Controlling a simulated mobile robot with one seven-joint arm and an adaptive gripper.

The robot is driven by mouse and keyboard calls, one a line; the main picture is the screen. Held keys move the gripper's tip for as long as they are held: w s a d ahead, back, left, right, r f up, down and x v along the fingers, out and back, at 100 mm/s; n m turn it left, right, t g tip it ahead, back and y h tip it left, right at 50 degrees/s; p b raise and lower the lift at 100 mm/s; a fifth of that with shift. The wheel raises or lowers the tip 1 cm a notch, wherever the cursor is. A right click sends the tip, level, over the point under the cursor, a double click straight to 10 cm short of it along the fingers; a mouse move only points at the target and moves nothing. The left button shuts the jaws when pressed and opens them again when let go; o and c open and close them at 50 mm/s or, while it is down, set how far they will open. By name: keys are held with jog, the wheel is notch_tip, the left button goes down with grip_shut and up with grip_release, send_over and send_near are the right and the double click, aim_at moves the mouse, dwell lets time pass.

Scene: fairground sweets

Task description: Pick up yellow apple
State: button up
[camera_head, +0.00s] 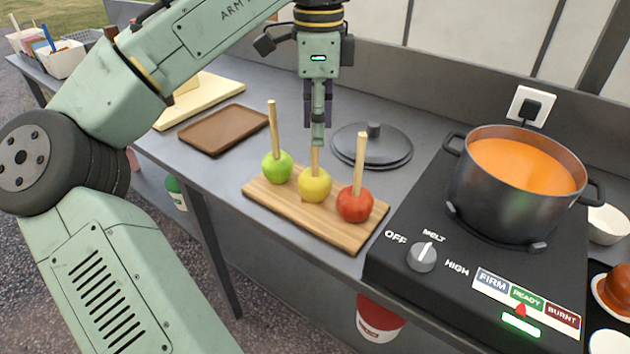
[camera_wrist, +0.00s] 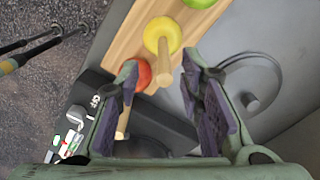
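The yellow apple (camera_head: 315,186) stands on a wooden board (camera_head: 292,216), its stick pointing up. It sits between a green apple (camera_head: 278,168) and a red apple (camera_head: 355,205), both with sticks. My gripper (camera_head: 318,128) points down just above the yellow apple, and its fingertips hide the top of that stick in the head view. In the wrist view my gripper (camera_wrist: 163,82) is open, with its two dark-padded fingers apart. The yellow apple (camera_wrist: 163,33) shows beyond the fingertips, and its stick reaches toward the gap, nearer the right finger. I cannot tell whether it touches.
The red apple's stick stands close by on the right. A dark round lid (camera_head: 372,147) lies behind the board, and a brown tray (camera_head: 225,130) lies left. A stove (camera_head: 400,268) with a pot of orange liquid (camera_head: 520,195) stands right.

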jog(key=p, duration=0.1)
send_over(315, 174)
jog(key=shift+w+f, duration=0.2)
jog(key=shift+f, duration=1.2)
jog(key=shift+w+f, duration=0.15)
jog(key=shift+f, duration=1.2)
jog(key=shift+c, duration=0.3)
grip_shut()
